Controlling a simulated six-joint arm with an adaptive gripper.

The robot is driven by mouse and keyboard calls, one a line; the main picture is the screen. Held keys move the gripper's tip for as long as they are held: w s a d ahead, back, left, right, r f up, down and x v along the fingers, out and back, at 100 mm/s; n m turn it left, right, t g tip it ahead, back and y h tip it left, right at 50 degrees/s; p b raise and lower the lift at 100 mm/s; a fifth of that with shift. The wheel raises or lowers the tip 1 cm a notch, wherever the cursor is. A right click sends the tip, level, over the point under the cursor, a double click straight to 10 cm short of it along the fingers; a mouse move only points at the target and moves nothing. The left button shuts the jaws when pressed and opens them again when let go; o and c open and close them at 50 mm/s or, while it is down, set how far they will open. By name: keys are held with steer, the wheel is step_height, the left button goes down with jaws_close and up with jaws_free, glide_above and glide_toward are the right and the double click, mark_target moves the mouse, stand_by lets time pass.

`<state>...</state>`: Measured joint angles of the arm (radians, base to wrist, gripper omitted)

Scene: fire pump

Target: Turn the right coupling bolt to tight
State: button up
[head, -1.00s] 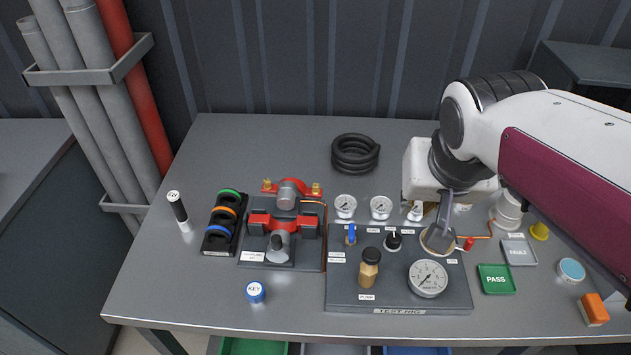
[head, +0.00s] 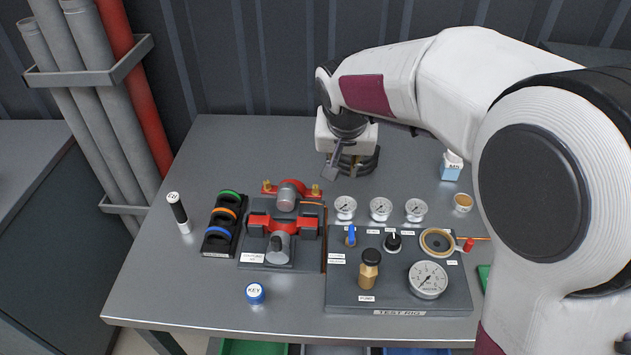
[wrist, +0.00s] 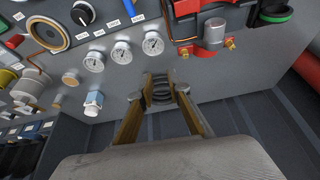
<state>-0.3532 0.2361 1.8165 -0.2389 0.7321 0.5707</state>
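The right coupling bolt (head: 315,190) is a brass bolt at the right end of the red rear clamp (head: 292,187) on the coupling fixture (head: 268,262). Its twin, the left bolt (head: 267,186), is at the other end. In the wrist view the right bolt (wrist: 183,53) shows on the left side of the clamp. My gripper (head: 332,172) is above the table behind the gauges, to the right of and apart from the right bolt. In the wrist view its fingers (wrist: 161,86) are apart with nothing held between them. The bolt's tightness cannot be read.
A black hose coil (head: 358,158) lies below and behind my gripper. Several gauges (head: 381,208) stand along the rear of the test rig (head: 398,298). A rack of coloured rings (head: 222,224) is left of the fixture. The table's rear left is clear.

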glide_toward(315, 186)
steer(key=shift+w+d+f, duration=0.1)
steer(key=shift+f, duration=0.25)
steer(key=shift+f, duration=0.15)
steer(key=shift+x, duration=3.75)
jaws_close()
